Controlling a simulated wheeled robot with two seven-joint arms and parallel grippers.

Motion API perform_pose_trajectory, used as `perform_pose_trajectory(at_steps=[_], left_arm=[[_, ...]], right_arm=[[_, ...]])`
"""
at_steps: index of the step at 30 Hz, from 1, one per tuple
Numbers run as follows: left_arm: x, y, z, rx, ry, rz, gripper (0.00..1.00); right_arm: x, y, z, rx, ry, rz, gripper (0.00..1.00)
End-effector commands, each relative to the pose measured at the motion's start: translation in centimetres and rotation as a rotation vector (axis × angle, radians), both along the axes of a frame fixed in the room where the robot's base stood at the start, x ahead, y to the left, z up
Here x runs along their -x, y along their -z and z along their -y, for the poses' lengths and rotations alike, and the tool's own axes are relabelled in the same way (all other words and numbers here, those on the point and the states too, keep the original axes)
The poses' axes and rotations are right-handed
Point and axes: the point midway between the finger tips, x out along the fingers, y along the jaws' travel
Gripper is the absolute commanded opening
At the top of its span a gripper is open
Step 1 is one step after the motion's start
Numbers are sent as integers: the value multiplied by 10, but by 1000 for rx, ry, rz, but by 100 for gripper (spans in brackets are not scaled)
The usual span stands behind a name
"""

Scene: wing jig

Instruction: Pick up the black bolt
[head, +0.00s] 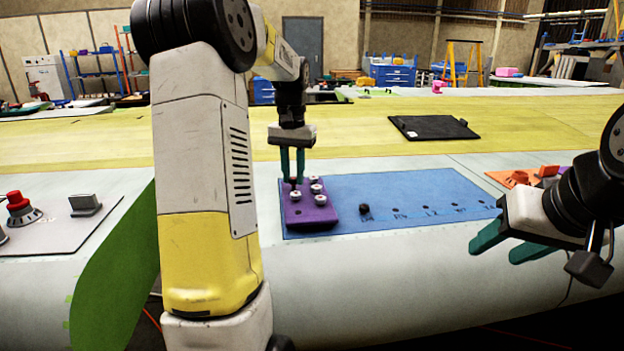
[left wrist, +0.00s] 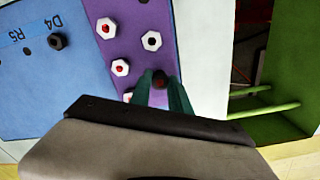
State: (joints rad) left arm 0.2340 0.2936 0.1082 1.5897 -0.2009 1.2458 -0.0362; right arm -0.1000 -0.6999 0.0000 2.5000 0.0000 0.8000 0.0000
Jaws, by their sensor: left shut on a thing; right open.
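A purple block (head: 311,215) holds several bolts with white hexagonal heads, some with red centres and one with a dark centre; it also shows in the left wrist view (left wrist: 123,32). My left gripper (head: 293,178) points down over the block's far left part. Its green fingers (left wrist: 160,88) are shut on a dark bolt (left wrist: 159,77), taken to be the black bolt, which sits at the block. Whether it is clear of its hole cannot be told. My right gripper (head: 502,245) is open and empty at the right, well away from the block.
The block lies on a blue mat (head: 415,196) with labelled holes; a similar black bolt (head: 364,209) stands in one. A black flat panel (head: 433,128) lies behind. Orange parts (head: 520,178) are at right, a grey plate with a red knob (head: 17,201) at left.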

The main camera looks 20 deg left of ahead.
Motion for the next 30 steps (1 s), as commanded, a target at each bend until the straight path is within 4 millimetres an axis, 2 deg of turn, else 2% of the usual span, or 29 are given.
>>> perform_pose_trajectory(at_steps=[4,21,30], left_arm=[[-1,-24,0,0,0,5,0],[77,-33,90,0,3,2,0],[100,-36,117,1,1,1,0]], right_arm=[[0,0,0,0,0,0,48],[0,0,0,0,0,0,48],[0,0,0,0,0,0,48]])
